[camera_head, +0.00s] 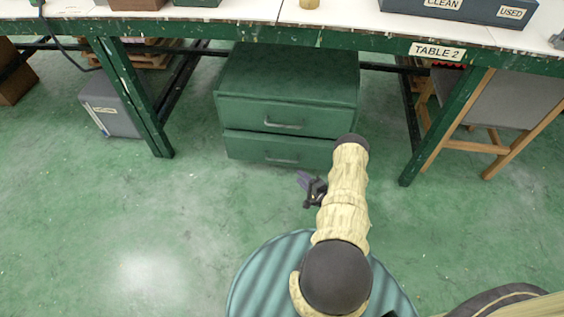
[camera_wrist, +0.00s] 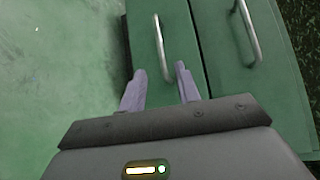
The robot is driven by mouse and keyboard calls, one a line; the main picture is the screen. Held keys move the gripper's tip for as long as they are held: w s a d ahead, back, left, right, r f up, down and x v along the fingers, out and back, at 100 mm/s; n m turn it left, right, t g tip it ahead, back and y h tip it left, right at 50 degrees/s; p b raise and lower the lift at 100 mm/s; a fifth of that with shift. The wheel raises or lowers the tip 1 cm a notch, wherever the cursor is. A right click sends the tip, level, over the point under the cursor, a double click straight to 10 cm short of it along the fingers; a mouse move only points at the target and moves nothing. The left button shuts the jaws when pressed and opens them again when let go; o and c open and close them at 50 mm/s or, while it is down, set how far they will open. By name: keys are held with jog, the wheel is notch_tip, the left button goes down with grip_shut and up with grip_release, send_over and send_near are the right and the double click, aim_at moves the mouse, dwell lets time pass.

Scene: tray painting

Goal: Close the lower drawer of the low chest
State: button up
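The low green chest (camera_head: 290,68) stands under the table and has two drawers. Its lower drawer (camera_head: 245,150) has a metal bar handle (camera_head: 281,160) and looks about flush with the upper drawer (camera_head: 240,110). I cannot tell whether a small gap remains. My gripper (camera_head: 303,177) is low in front of the lower drawer, right of its middle. In the wrist view my gripper (camera_wrist: 159,68) is open and empty, its two purple-grey fingers apart. The lower drawer's handle (camera_wrist: 160,45) shows beyond and between the fingertips; contact is not clear. The upper drawer's handle (camera_wrist: 247,30) is farther right.
The green table legs (camera_head: 130,95) stand on both sides of the chest. A grey box (camera_head: 108,108) is at the left and a wooden-framed chair (camera_head: 490,100) at the right. The table edge (camera_head: 350,37) overhangs the chest. The floor in front is clear.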

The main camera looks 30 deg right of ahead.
aim_at(282, 160)
jog(key=b+x, duration=0.5)
jog(key=x, duration=0.8)
jog(key=shift+w, duration=0.3)
grip_shut()
